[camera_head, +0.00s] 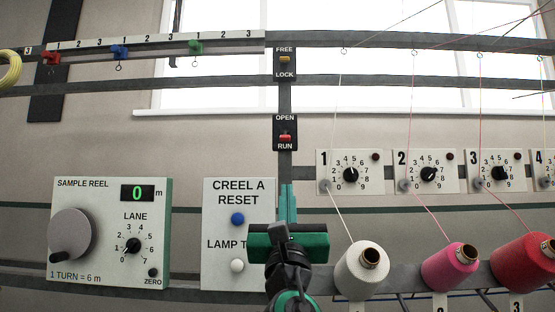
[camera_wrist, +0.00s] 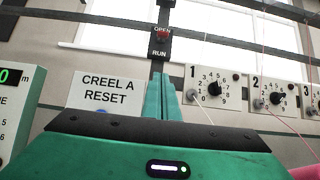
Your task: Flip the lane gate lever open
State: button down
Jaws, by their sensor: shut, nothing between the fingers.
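A black plate marked OPEN above and RUN below carries a small red lever (camera_head: 285,137). It is on the grey upright post at the middle of the head view. In that view the lever sits just above the word RUN. The lever also shows in the wrist view (camera_wrist: 164,35), near the top, where its tilt is hard to tell. My gripper (camera_head: 288,188) is below the plate in the head view, its green fingers pointing up, shut and empty. In the wrist view the fingers (camera_wrist: 160,78) come together below the plate, with a visible gap between them and it.
A second plate marked FREE and LOCK (camera_head: 285,62) is higher on the post. The sample reel panel (camera_head: 150,255) and the CREEL A RESET panel (camera_head: 215,262) are left. Numbered dial panels (camera_head: 378,185) and yarn cones (camera_head: 350,275) with thin strands are right.

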aim_at(285, 135)
jog(key=shift+w+r, duration=0.1)
jog(key=w+r, duration=0.6)
jog(key=r, duration=0.4)
dwell(0.4)
jog(key=shift+d, duration=0.1)
